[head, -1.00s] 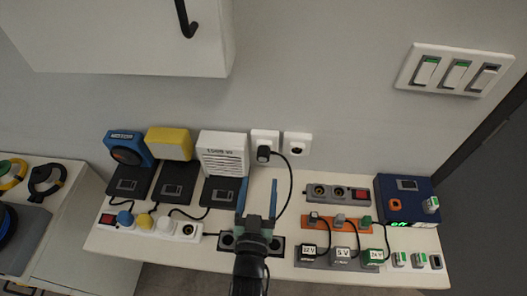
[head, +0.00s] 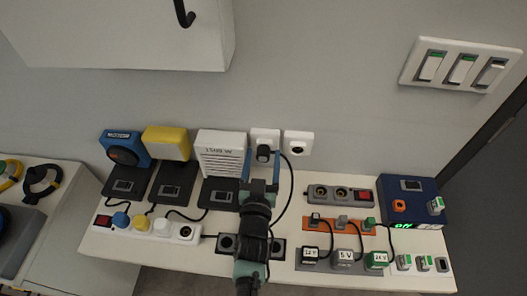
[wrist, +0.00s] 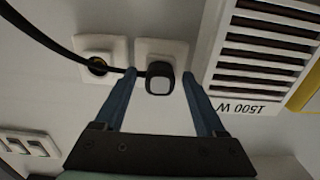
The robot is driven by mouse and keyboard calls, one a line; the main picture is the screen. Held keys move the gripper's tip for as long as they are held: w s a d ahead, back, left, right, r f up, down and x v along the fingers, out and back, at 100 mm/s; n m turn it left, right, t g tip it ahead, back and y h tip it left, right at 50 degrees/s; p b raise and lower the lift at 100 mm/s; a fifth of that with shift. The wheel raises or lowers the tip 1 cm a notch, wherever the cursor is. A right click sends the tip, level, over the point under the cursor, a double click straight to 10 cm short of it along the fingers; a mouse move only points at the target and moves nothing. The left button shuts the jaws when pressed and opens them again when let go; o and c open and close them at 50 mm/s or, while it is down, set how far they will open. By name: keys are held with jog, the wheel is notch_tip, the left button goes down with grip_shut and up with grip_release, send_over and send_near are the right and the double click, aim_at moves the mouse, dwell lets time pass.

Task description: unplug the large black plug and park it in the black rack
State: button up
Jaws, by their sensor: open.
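The large black plug (head: 264,153) sits in the left wall socket (head: 265,135), with its black cable trailing down to the right. My gripper (head: 262,160) is open, with one blue finger to each side of the plug. In the wrist view the plug (wrist: 160,79) shows between the fingertips of the gripper (wrist: 159,78), with a visible gap at least on the right; contact on the left is hard to judge. The black rack (head: 236,250), a low block with round holes, lies on the bench, partly hidden beneath my arm.
An empty wall socket (head: 299,145) is just right of the plug. A white heater (head: 220,154) marked 1500 W stands to the left. A white power strip (head: 146,228), an orange strip (head: 328,224) and a blue box (head: 413,203) occupy the bench. A cabinet (head: 120,40) hangs above.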

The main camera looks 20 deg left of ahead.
aim_at(263, 159)
dwell(0.9)
grip_shut()
jog(key=shift+s+d, duration=0.1)
jog(key=shift+s, duration=0.1)
dwell(0.3)
jog(key=shift+v, duration=2.8)
jog(key=shift+r+p, duration=0.1)
jog(key=shift+p, duration=0.25)
